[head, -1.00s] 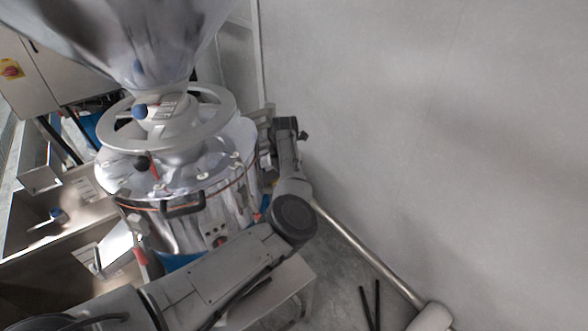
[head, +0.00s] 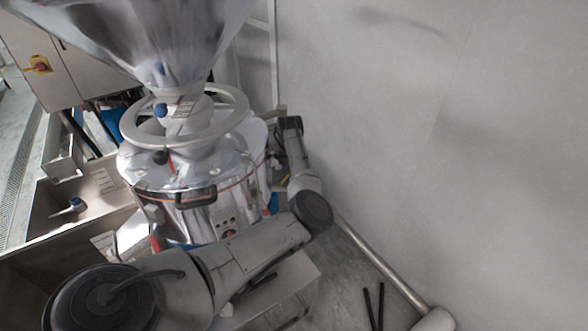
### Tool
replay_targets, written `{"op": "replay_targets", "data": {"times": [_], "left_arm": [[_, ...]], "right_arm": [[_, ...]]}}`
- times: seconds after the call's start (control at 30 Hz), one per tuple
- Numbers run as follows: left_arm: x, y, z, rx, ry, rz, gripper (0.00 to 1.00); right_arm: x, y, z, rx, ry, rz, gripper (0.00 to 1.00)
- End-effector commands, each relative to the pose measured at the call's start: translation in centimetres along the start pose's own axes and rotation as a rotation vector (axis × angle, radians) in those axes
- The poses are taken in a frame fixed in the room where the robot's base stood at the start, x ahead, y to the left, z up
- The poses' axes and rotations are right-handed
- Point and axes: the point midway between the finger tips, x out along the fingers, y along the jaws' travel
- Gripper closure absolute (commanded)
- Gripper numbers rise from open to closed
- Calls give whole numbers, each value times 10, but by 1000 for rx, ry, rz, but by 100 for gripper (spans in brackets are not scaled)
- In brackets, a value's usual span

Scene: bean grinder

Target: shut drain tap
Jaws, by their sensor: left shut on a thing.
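The bean grinder (head: 215,219) is a shiny steel drum with a grey handwheel (head: 238,112) on top, under a steel hopper (head: 150,45). My left arm reaches past its front and bends up along its right side. My left gripper (head: 278,138) is small and partly hidden at the drum's right side, against the wall side. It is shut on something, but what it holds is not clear. I cannot make out the drain tap for certain. A small blue-knobbed tap (head: 74,204) sits on the steel trough at the left, apart from the gripper.
A grey wall (head: 440,130) closes off the right. A steel trough (head: 45,232) and a cabinet with a red switch (head: 38,66) stand at the left.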

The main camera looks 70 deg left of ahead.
Motion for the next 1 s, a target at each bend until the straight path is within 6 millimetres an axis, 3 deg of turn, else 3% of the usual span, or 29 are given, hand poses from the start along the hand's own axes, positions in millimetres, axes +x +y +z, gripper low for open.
{"op": "replay_targets", "data": {"times": [0.17, 0.2, 0.47, 0.77, 1.0], "left_arm": [[-1, 0, 0, 0, -1, 0, 100], [-1, 0, 0, 0, -1, 0, 82], [0, 0, 0, 1, -1, 0, 58], [-4, 0, 0, 2, -1, 0, 58], [-38, 0, 1, 0, -4, 1, 58]], "right_arm": [[0, 1, 0, -4, 0, 3, 57], [0, 2, 0, -5, 0, 4, 57], [0, 3, 0, -10, -1, 8, 57], [0, 3, 0, -8, 0, 7, 57], [2, 1, 1, -3, 0, 3, 57]]}}
